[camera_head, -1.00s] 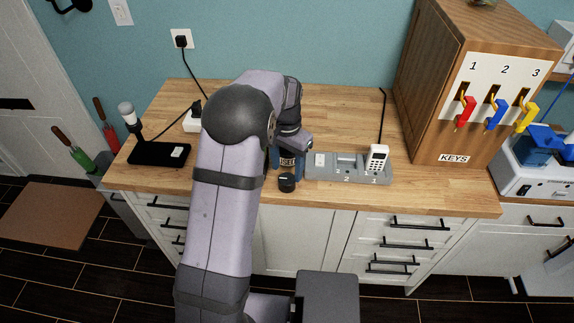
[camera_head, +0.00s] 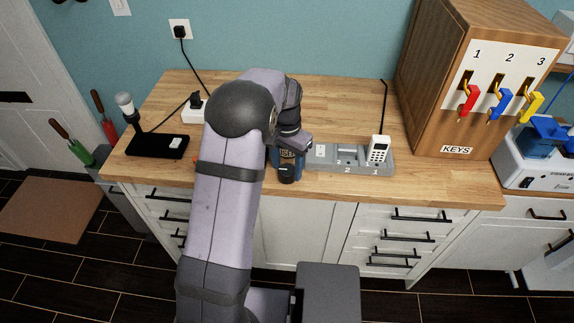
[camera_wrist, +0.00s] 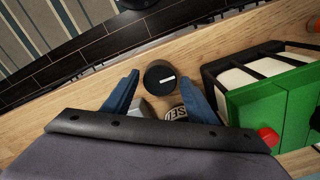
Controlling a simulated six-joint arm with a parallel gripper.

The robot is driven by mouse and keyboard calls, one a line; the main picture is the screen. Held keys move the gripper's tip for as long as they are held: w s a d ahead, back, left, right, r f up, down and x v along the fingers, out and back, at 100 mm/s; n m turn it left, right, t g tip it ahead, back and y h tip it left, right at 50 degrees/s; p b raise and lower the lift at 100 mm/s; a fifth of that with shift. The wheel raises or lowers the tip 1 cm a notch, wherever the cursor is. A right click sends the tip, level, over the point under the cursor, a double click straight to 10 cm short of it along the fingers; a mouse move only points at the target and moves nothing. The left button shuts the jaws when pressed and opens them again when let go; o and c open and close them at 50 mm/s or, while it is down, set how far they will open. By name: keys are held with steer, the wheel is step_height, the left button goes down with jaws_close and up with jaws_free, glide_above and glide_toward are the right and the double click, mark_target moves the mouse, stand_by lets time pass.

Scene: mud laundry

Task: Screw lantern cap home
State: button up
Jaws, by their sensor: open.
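A round black knob-like piece with a white line on top (camera_wrist: 160,77) is near the counter's front edge; it also shows in the head view (camera_head: 287,174). I cannot tell whether it is the lantern cap. My gripper (camera_wrist: 160,80) is open, its blue fingertips on either side of the piece, with a gap at the left finger. My gripper also shows low over the counter in the head view (camera_head: 287,165). A round lettered label (camera_wrist: 177,113) shows between the fingers, partly hidden. A green box with black bars and a red button (camera_wrist: 275,105), perhaps the lantern, is to the right.
A grey charging tray (camera_head: 345,166) with a white handset (camera_head: 378,150) is right of my gripper. A black lamp base (camera_head: 157,146) is on the left. The wooden key cabinet (camera_head: 425,110) stands at the right. The counter behind the tray is clear.

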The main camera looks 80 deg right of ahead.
mark_target(287, 170)
steer(key=c, duration=0.7)
steer(key=shift+r, duration=0.15)
steer(key=shift+r+p, duration=2.6)
steer(key=shift+r, duration=0.3)
steer(key=shift+f, duration=0.1)
